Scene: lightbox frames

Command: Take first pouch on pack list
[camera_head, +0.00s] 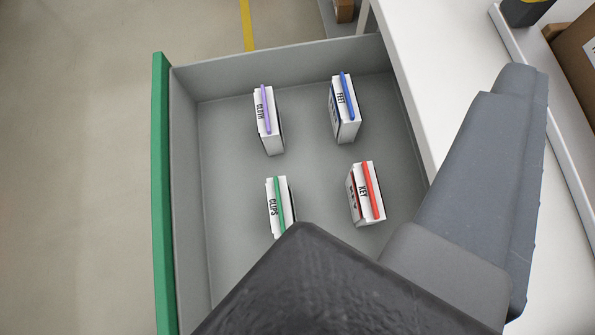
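The pouch labelled CLOTH (272,139) has a purple top strip and stands back left. The pouch labelled FEET (348,130) has a blue strip and stands back right. The pouch labelled KEY (359,207) has a red strip and stands front right. The pouch labelled CLIPS (272,226) has a green strip and stands front left, its lower end close to my dark arm part. My gripper's fingertips cannot be made out. No pack list shows.
The drawer has a green front (162,200) at left. A white worktop (440,60) borders it at right, under my grey arm part. Cardboard boxes (577,55) stand far right. Open floor (80,170) with a yellow line lies left.

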